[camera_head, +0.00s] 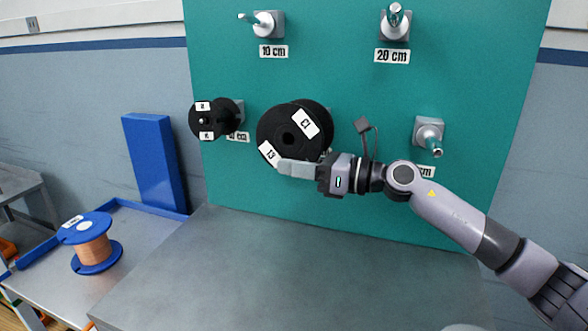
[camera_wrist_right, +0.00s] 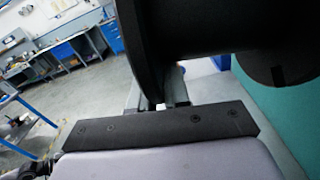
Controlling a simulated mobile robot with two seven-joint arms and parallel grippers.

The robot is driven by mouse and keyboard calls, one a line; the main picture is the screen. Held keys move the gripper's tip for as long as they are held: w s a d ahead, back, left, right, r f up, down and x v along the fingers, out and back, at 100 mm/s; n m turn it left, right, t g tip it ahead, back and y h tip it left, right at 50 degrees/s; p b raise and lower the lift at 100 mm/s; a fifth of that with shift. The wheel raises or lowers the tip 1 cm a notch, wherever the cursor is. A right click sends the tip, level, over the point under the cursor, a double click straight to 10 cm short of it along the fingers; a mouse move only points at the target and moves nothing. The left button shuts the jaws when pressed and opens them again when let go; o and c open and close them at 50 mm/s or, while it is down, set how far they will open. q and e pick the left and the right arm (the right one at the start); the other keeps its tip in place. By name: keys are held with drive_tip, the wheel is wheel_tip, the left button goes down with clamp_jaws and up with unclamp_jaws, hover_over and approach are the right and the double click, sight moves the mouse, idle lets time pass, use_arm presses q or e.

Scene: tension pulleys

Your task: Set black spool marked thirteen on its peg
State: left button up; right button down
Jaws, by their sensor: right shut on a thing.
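The black spool marked 13 (camera_head: 275,125) is held up in front of the green board, in the middle of the head view, with its labelled face toward the camera. My right gripper (camera_head: 290,167) is shut on it at its lower edge. In the right wrist view the spool (camera_wrist_right: 200,30) fills the top, dark and close, above the gripper (camera_wrist_right: 160,98). Any peg behind the spool is hidden, so I cannot tell whether the spool is on one. My left gripper is not in view.
The green board (camera_head: 330,70) carries bare pegs labelled 10 cm (camera_head: 264,24) and 20 cm (camera_head: 395,22), and another bare peg (camera_head: 429,135) at right. A smaller black spool (camera_head: 214,119) sits on the left peg. A blue copper-wire spool (camera_head: 90,243) stands on the left table. The grey tabletop (camera_head: 290,270) is clear.

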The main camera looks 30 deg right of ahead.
drive_tip(key=shift+w+d+f+b, duration=0.1)
drive_tip(key=shift+w+d+b, duration=0.6)
drive_tip(key=shift+w+d, duration=0.1)
idle(0.7)
drive_tip(key=shift+w+d+f+b, duration=0.2)
drive_tip(key=shift+w+d+b, duration=0.7)
drive_tip(key=shift+d, duration=0.25)
drive_tip(key=shift+w+d, duration=0.1)
drive_tip(key=shift+w, duration=0.05)
idle(0.5)
drive_tip(key=shift+w+d+b, duration=0.5)
drive_tip(key=shift+d, duration=0.1)
drive_tip(key=shift+d, duration=0.15)
idle(0.5)
